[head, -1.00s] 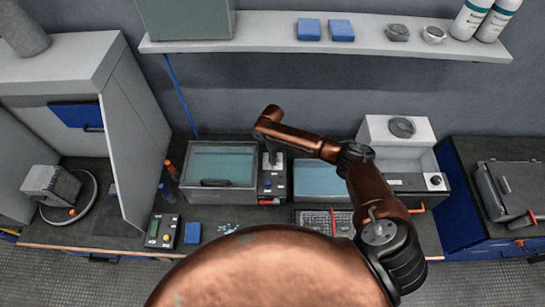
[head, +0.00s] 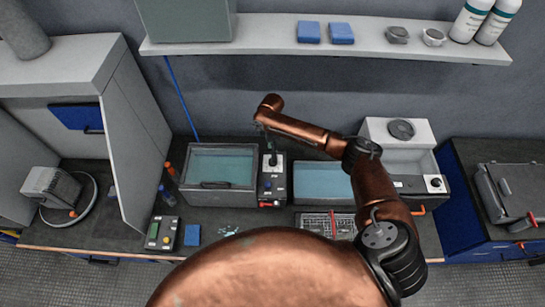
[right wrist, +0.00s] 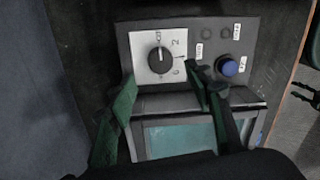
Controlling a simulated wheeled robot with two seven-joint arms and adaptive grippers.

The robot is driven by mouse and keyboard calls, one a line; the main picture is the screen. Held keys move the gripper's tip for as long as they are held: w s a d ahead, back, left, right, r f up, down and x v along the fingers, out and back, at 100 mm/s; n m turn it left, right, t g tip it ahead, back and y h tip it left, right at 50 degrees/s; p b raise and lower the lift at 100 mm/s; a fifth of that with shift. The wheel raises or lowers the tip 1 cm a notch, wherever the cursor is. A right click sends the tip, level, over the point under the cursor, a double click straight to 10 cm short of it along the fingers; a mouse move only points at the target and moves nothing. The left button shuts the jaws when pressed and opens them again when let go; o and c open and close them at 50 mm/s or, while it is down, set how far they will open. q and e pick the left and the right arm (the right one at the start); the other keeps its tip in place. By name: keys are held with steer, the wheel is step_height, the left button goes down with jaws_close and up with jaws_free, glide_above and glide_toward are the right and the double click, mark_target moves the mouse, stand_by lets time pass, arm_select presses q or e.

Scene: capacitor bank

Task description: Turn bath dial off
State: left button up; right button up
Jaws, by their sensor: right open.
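The bath dial (right wrist: 160,60) is a black round knob on a white plate with numbers, on a dark control box (head: 270,185) beside the left bath (head: 221,166). In the right wrist view, a small label that looks like "off" is at the plate's top edge; the knob's exact setting is too small to read surely. My right gripper (right wrist: 159,75) is open, its green fingers spread with the dial in the gap beyond their tips. They look apart from the knob. In the head view the right gripper (head: 269,140) is small and dark above the box. My left gripper is not in view.
A blue button (right wrist: 228,67) and two labelled dark buttons sit beside the dial plate. A second bath (head: 321,181) is to the right of the box. A shelf (head: 270,47) runs along the wall behind.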

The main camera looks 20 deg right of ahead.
steer(key=r, duration=0.5)
steer(key=shift+w+r, duration=0.2)
steer(key=shift+r, duration=0.15)
